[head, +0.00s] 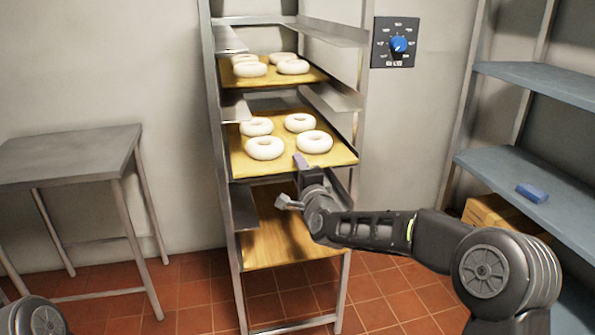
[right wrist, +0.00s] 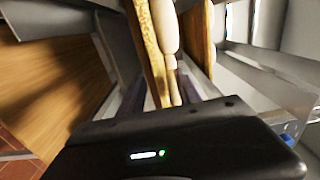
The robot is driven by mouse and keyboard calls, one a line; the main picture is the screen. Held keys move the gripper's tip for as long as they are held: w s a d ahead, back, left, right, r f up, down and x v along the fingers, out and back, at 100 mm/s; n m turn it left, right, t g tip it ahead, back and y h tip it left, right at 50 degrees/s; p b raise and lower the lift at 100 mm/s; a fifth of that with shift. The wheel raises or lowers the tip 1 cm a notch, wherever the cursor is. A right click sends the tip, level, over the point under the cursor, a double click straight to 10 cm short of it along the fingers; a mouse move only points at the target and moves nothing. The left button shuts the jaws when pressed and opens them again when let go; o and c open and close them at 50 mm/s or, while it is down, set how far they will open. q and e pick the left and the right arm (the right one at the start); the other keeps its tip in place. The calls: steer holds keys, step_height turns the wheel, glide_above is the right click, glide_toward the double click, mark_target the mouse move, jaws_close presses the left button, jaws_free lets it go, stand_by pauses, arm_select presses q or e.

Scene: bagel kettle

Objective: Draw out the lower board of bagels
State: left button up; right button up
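The lower board of bagels (head: 340,155) lies on the middle level of a metal rack, with several pale bagels (head: 265,148) on it. My right gripper (head: 293,183) is at its front edge, with one finger above the edge and the other below. In the right wrist view the lower board (right wrist: 147,45) shows edge-on between the spread fingers, and the gripper looks open, not closed on it. Whether a finger touches the board is unclear. My left gripper is out of view.
The upper board (head: 318,76) with several bagels sits above in the rack (head: 225,200). A bare wooden surface (head: 270,245) lies below. A grey table (head: 70,155) stands left, clear on top. Blue shelves (head: 540,190) are at right, and a knob panel (head: 395,42) is on the wall.

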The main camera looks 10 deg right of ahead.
steer(key=shift+s+d+b, duration=0.15)
steer(key=shift+s+b, duration=1.15)
steer(key=shift+s, duration=1.25)
